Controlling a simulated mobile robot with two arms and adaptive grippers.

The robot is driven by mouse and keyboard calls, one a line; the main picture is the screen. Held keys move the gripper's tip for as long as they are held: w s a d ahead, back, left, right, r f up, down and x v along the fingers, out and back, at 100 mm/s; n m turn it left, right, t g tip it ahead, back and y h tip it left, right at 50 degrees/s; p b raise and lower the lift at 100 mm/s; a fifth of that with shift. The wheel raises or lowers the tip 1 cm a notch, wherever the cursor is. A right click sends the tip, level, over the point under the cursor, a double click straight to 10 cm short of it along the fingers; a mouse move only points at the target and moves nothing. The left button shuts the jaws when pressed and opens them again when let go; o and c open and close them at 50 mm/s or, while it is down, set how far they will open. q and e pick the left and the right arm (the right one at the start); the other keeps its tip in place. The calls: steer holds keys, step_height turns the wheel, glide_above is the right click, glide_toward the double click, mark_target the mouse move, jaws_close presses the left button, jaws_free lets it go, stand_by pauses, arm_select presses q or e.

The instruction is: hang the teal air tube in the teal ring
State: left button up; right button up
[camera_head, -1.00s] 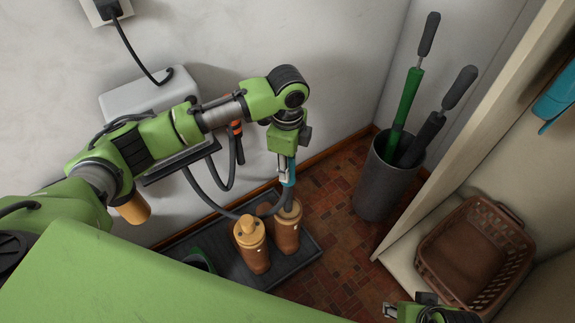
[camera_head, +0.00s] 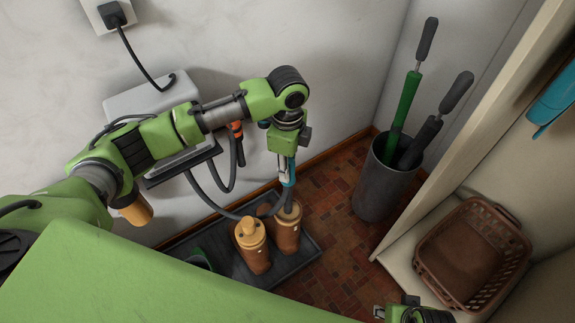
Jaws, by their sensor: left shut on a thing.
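The teal air tube (camera_head: 291,176) is upright above the boots, with its dark hose curving below it. My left gripper (camera_head: 286,172) points down and is shut on the tube, partly covering it. A small teal part (camera_head: 264,124) shows just left of the gripper's wrist; it may be the teal ring, but my arm hides most of that spot. My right gripper (camera_head: 380,312) is at the bottom edge, mostly cut off; its jaw opening is unclear.
An orange-tipped tube (camera_head: 236,131) hangs beside the grey wall unit (camera_head: 150,97). Two tan boots (camera_head: 251,245) stand on a dark tray (camera_head: 305,250). A grey bin (camera_head: 382,187) holding long-handled tools and a brown basket (camera_head: 470,250) are at right.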

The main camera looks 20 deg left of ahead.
arm_select(q)
steer(key=shift+r, duration=0.1)
arm_select(e)
steer(key=shift+f, duration=0.35)
